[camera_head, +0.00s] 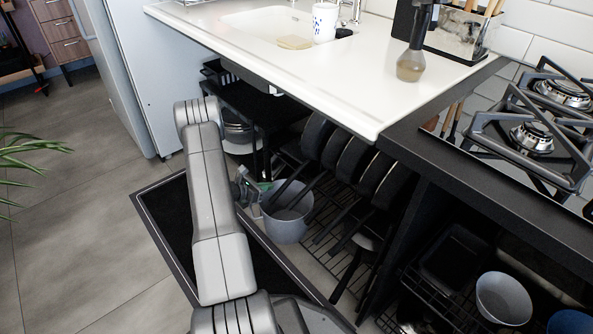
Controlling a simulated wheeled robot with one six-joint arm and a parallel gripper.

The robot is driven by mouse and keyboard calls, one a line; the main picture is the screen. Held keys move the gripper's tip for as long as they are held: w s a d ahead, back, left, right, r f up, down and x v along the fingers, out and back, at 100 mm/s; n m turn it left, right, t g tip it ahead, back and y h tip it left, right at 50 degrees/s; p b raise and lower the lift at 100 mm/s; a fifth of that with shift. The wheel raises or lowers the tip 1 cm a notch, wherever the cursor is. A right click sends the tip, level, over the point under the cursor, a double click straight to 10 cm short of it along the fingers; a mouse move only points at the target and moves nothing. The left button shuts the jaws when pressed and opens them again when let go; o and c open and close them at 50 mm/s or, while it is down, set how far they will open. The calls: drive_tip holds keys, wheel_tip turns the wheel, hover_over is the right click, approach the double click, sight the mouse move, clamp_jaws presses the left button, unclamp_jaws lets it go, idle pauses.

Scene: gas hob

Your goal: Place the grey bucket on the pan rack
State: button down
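The grey bucket (287,226) is upright below the white counter, at the middle of the head view, in front of the pan rack. The black wire pan rack (331,262) is under the counter, with several dark pans standing on edge in it and their handles pointing toward the bucket. My gripper (255,192) is at the left rim of the bucket, partly hidden behind my own arm. Its fingers are too small and covered to tell whether they are shut on the rim. I cannot tell whether the bucket hangs or rests on something.
A white counter (230,35) with a sink overhangs the rack. A black shelf (256,103) with pots stands behind left. A dark-bordered mat (165,215) lies on the floor. A gas hob (532,137) is at right, above a lower rack with a pale bowl (503,298).

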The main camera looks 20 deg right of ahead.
drive_tip(key=w+d, duration=0.2)
drive_tip(key=d, duration=0.5)
drive_tip(key=w+d, duration=0.2)
drive_tip(key=d, duration=0.5)
drive_tip(key=shift+w+d+f, duration=0.15)
drive_tip(key=shift+w+f, duration=0.1)
drive_tip(key=shift+f, duration=0.2)
drive_tip(key=c, duration=1.7)
unclamp_jaws()
drive_tip(key=shift+r, duration=0.1)
drive_tip(key=p+v, duration=0.3)
drive_tip(key=v, duration=0.9)
